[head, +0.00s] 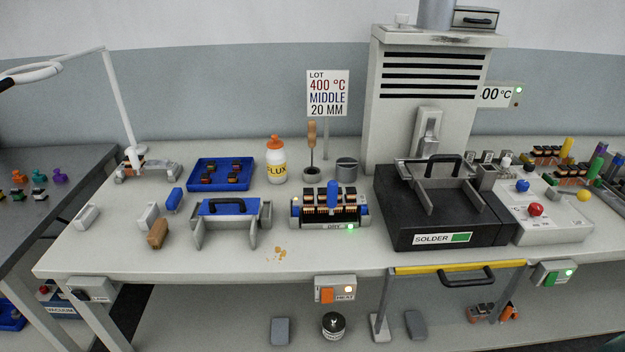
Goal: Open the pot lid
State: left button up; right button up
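The solder pot (403,238) is a black box at the right of the bench, with a white label reading SOLDER and a green patch on its front. On its dark top stands a black arched handle (430,162) with grey angled plates (427,198) beside it. The top looks closed; I cannot clearly make out the lid's edge or see any solder inside. Neither of my grippers shows in the head view.
A grey hood (425,95) rises behind the pot. A white control box (545,225) with coloured knobs stands to its right. A coil fixture (330,208) stands to its left, then a grey bracket (258,222) with a blue plate.

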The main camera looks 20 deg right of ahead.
aim_at(431, 170)
jog(key=z, duration=1.25)
jog(key=i+j+z, duration=0.15)
jog(key=i+z, duration=0.2)
